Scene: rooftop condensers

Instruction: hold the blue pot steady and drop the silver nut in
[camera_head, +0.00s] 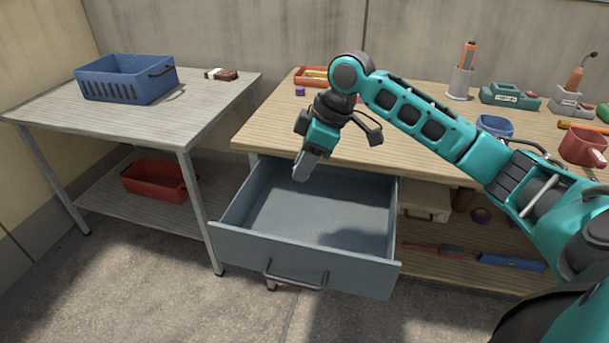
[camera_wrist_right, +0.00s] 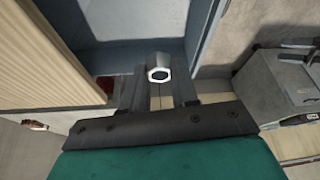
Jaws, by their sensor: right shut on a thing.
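The blue pot (camera_head: 495,126) stands on the wooden workbench, right of centre, partly behind my right arm. My right gripper (camera_head: 303,172) hangs over the open drawer, far to the left of the pot. In the right wrist view it is shut on the silver nut (camera_wrist_right: 158,69), which sits between the fingertips with its dark hole showing. In the head view the nut is too small to make out. My left gripper is not in view.
The grey-blue drawer (camera_head: 308,264) is pulled out and looks empty. The workbench (camera_head: 420,150) holds a red mug (camera_head: 583,146), tool holders and a small orange tray (camera_head: 312,77). A blue basket (camera_head: 124,80) stands on the left table. The bench's front left is clear.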

